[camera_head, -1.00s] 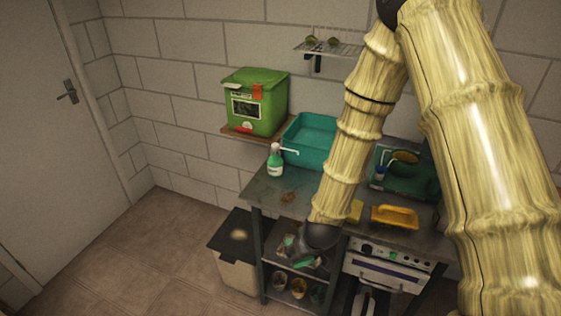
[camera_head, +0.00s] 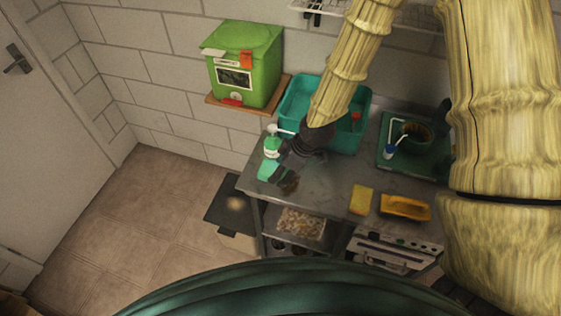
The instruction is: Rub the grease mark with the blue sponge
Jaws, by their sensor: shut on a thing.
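My gripper (camera_head: 279,172) is over the left part of the grey metal worktop (camera_head: 325,178), with its fingers shut. A small blue-green piece (camera_head: 268,170), which I take to be the blue sponge, shows at the fingertips; the fingers hide part of it. The grease mark is a brown smudge (camera_head: 290,186) on the worktop, just right of and below the fingertips. The gripper partly covers it. I cannot tell whether the sponge touches the worktop.
A green spray bottle (camera_head: 272,146) stands close behind the gripper. A teal basin (camera_head: 296,98) is at the back. A yellow sponge (camera_head: 362,199) and an orange-yellow tray (camera_head: 405,207) lie to the right. A dark green tray (camera_head: 386,153) holds a pot. A green box (camera_head: 244,64) sits on a wall shelf.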

